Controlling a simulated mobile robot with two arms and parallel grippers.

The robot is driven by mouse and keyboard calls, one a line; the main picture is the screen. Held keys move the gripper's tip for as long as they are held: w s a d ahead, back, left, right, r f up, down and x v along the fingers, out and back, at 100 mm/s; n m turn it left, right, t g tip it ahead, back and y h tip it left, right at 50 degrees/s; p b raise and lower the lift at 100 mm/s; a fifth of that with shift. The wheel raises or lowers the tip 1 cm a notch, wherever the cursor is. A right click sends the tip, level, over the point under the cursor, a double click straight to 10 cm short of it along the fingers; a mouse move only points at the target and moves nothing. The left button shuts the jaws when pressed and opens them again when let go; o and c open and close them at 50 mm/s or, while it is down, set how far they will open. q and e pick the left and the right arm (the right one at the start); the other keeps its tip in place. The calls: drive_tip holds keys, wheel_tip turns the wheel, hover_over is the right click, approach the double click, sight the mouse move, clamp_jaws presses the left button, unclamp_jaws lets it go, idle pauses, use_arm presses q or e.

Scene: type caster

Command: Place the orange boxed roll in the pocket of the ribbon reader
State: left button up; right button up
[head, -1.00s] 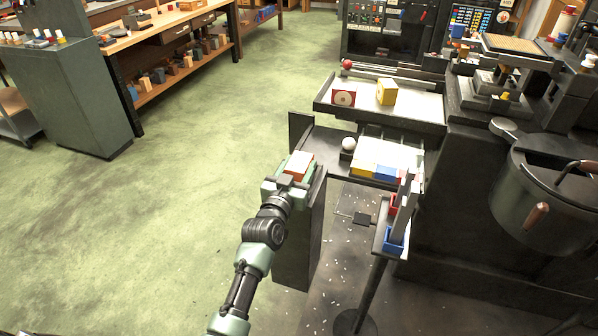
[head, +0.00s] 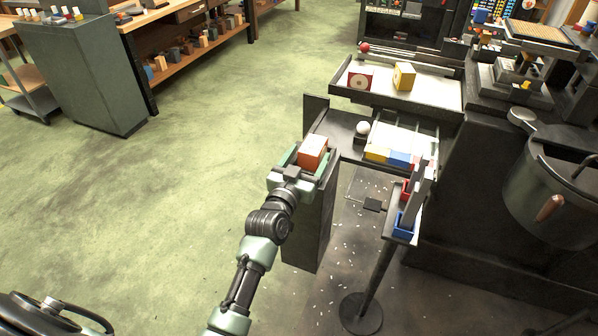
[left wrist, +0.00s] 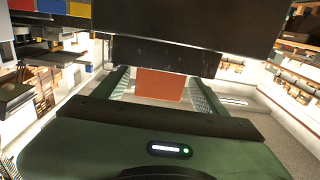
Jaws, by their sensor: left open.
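The orange boxed roll (head: 312,150) is an orange box with a paler top, near the top of a narrow dark stand. My left gripper (head: 308,160) is open, with one green finger on each side of the box. In the left wrist view the box (left wrist: 160,85) shows between the two fingers, with gaps on both sides; part of it is hidden by dark parts. I cannot tell for sure which part is the ribbon reader or its pocket. My right gripper is not in view.
A dark tray (head: 440,94) holds a yellow box (head: 404,76) and a red box with a pale disc (head: 360,81). A white ball (head: 362,128) and coloured blocks (head: 398,158) lie right of the box. A thin post stand (head: 372,285) stands in front. Green floor is free at left.

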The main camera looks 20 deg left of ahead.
use_arm(q)
drive_tip(key=s, duration=0.8)
drive_tip(key=shift+s, duration=0.25)
drive_tip(key=shift+a, duration=0.1)
drive_tip(key=s+d+f+g, duration=0.1)
drive_tip(key=s+f+g, duration=0.2)
drive_tip(key=f, duration=0.9)
drive_tip(key=s+d+f+g, duration=0.2)
drive_tip(key=f, duration=1)
drive_tip(key=s+f+m+g, duration=0.1)
drive_tip(key=s+f+g, duration=0.1)
drive_tip(key=s+f, duration=0.4)
drive_tip(key=s+f+g, duration=0.2)
drive_tip(key=s+f, duration=0.2)
drive_tip(key=f, duration=0.5)
drive_tip(key=s+a+f+g, duration=0.2)
drive_tip(key=s+f, duration=0.3)
drive_tip(key=s, duration=0.6)
drive_tip(key=s+a+f+g, duration=0.2)
drive_tip(key=s+f, duration=0.4)
drive_tip(key=s, duration=0.5)
drive_tip(key=s+a+f+m+g, duration=0.1)
drive_tip(key=s+f+g, duration=0.3)
drive_tip(key=s, duration=0.7)
wheel_tip(320, 180, down, 2)
drive_tip(key=shift+s+a+f+y, duration=0.25)
drive_tip(key=shift+a+y, duration=0.05)
drive_tip(key=shift+a, duration=0.35)
